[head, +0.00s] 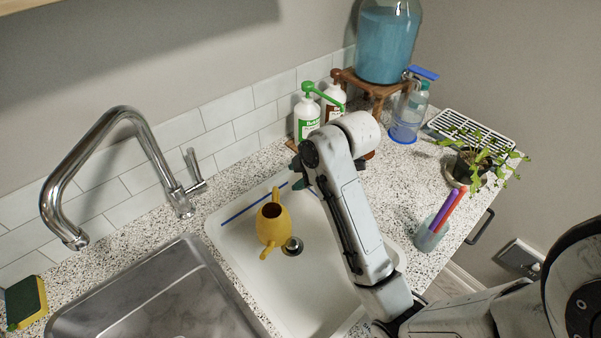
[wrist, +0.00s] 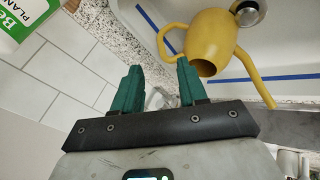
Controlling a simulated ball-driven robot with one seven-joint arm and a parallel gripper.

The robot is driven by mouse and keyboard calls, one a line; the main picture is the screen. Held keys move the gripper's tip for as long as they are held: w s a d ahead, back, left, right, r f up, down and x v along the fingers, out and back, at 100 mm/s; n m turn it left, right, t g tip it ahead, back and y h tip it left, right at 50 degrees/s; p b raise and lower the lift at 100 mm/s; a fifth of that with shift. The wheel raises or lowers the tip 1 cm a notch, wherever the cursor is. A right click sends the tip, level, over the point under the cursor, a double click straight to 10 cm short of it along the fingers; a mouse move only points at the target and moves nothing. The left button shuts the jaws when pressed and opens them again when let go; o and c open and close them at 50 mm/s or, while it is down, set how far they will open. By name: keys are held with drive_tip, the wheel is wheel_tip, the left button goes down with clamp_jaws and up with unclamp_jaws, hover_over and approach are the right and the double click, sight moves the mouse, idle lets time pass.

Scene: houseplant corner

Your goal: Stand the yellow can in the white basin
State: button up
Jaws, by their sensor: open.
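The yellow can (head: 271,229) is a watering can standing, apparently upright, on the floor of the white basin (head: 309,296), beside the drain. Its dark opening faces up and its spout points toward the front. My gripper (head: 297,174) is over the basin's back edge. Its green fingers (wrist: 157,78) are spread, with nothing between them, apart from the can.
A steel sink (head: 160,302) and faucet (head: 150,150) are left of the basin. A wooden stand (head: 372,86) with a blue jar, a potted plant (head: 478,160) and a cup of pens (head: 432,236) stand right.

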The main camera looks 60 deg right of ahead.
drive_tip(key=s+a+f+m+g, duration=0.1)
drive_tip(key=s+a+f+m, duration=0.1)
drive_tip(key=s+a+f, duration=0.2)
drive_tip(key=s+a+f+m+g, duration=0.1)
drive_tip(key=s+a+f+m, duration=0.2)
drive_tip(key=s+a+f, duration=0.1)
drive_tip(key=s+a+f+m+g, duration=0.2)
drive_tip(key=s+a+f+m, duration=0.1)
drive_tip(key=s+a+f, duration=0.1)
drive_tip(key=shift+s+a+f+y, duration=0.1)
drive_tip(key=shift+s+a+y, duration=0.1)
drive_tip(key=shift+s+a, duration=0.4)
drive_tip(key=shift+s+a+y, duration=0.2)
drive_tip(key=shift+s+a, duration=0.05)
drive_tip(key=shift+a, duration=0.55)
drive_tip(key=s, duration=0.1)
drive_tip(key=s+f+m+g, duration=0.1)
drive_tip(key=s, duration=0.1)
drive_tip(key=s+m, duration=0.1)
drive_tip(key=s, duration=0.1)
drive_tip(key=shift+s+a+f+g+h, duration=0.15)
drive_tip(key=shift+a+f+g+h, duration=0.05)
drive_tip(key=shift+f+g+h, duration=0.15)
drive_tip(key=shift+o, duration=0.5)
